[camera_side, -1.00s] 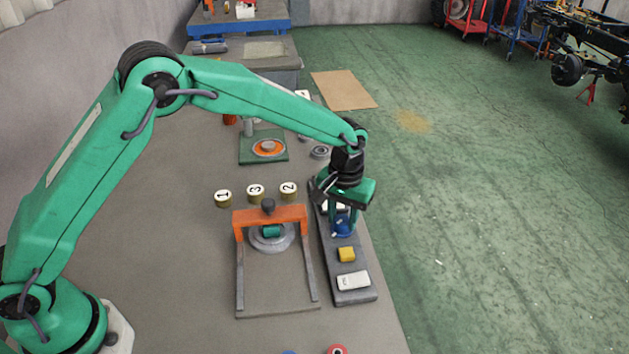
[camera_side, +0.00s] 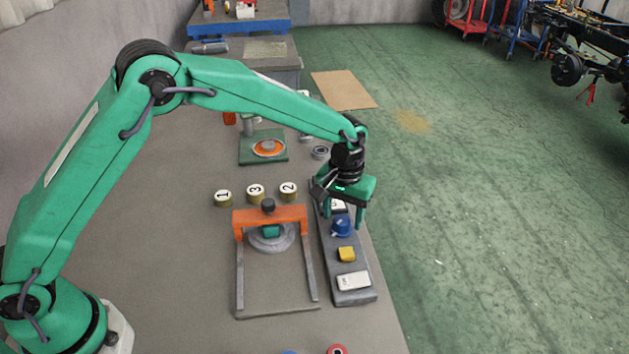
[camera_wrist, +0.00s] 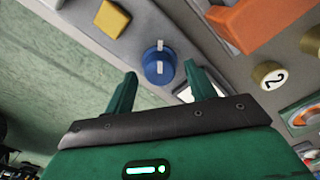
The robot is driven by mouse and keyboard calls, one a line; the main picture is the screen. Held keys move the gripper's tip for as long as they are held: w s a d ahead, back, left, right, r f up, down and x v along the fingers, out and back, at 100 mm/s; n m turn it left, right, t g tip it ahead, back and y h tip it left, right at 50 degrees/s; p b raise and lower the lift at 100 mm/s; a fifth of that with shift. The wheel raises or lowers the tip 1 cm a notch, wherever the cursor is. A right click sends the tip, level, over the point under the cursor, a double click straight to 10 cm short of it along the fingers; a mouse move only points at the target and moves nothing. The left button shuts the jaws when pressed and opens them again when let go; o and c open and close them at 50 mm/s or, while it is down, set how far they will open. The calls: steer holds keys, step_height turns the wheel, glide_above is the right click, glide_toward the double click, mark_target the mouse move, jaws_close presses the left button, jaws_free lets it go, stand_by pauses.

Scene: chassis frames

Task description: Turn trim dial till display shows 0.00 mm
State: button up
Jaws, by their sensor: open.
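The blue trim dial (camera_side: 341,226) has a white pointer line and sits on a long grey panel (camera_side: 329,252) at the table's right edge. It also shows in the wrist view (camera_wrist: 160,64). My gripper (camera_side: 344,217) is open, its fingers spread and pointing down above the dial. In the wrist view the fingertips lie on either side of the dial with gaps, holding nothing. A pale display window (camera_side: 338,206) is at the panel's far end, partly hidden by my gripper. Its reading is not legible.
A yellow button (camera_side: 346,254) and a white plate (camera_side: 353,281) are nearer on the panel. An orange-topped frame (camera_side: 270,220) stands left of it. Several numbered brass discs (camera_side: 256,192) and a green stand (camera_side: 264,147) are beyond. Bare table lies left.

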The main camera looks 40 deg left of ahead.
mark_target(343, 219)
step_height(343, 219, up, 7)
steer(key=shift+f, duration=0.15)
steer(key=shift+r, duration=0.25)
stand_by(0.4)
steer(key=shift+a+r, duration=0.15)
steer(key=shift+r, duration=0.1)
steer(key=s+a+r+m+t, duration=0.1)
steer(key=s+a+r+t, duration=0.2)
steer(key=s+a+r, duration=1)
steer(key=s+a+t, duration=0.1)
steer(key=s+a, duration=0.2)
steer(key=s, duration=0.4)
steer(key=s+a+m+t, duration=0.1)
steer(key=s+a, duration=0.3)
steer(key=s, duration=0.4)
steer(key=shift+s+t, duration=0.3)
